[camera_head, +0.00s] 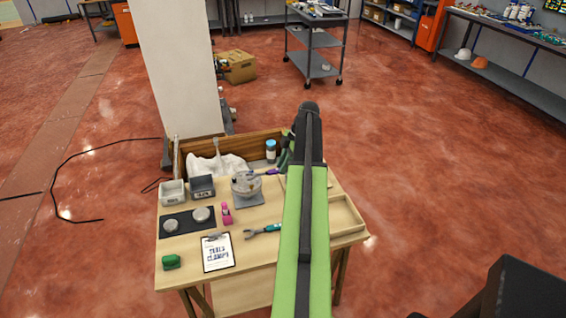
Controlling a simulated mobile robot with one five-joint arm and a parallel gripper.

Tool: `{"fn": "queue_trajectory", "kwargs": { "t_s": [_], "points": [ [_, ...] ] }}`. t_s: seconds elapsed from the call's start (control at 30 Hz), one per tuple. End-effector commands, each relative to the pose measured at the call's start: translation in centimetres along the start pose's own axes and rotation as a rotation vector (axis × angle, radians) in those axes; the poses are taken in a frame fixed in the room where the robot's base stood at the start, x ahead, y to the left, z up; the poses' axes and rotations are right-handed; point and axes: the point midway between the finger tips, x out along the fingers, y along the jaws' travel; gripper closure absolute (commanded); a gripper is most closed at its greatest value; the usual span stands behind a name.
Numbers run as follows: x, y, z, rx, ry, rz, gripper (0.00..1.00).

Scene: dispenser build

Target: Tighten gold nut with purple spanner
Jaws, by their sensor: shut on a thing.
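My gripper (285,158) is at the back right of the wooden table, partly hidden behind my green and black arm. It is shut on the purple spanner (271,172), of which only a short purple part shows, pointing left toward the dispenser. The dispenser (246,184) is a round, clear and grey body on a grey square base in the middle of the table. The spanner's end is close to its right side; I cannot tell whether they touch. The gold nut is too small to make out in this view.
A wooden tray (345,214) is at right.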

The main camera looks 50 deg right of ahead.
Motion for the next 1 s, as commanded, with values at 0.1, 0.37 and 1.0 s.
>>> {"fn": "queue_trajectory", "kwargs": {
  "t_s": [0.1,0.37,1.0],
  "points": [
    [0.2,-0.1,0.1,0.002,0.0,0.001,1.0],
    [1.4,-0.1,0.7,0.005,0.0,0.002,1.0],
    [2.4,0.0,0.9,0.005,0.0,0.001,1.0]
  ]
}}
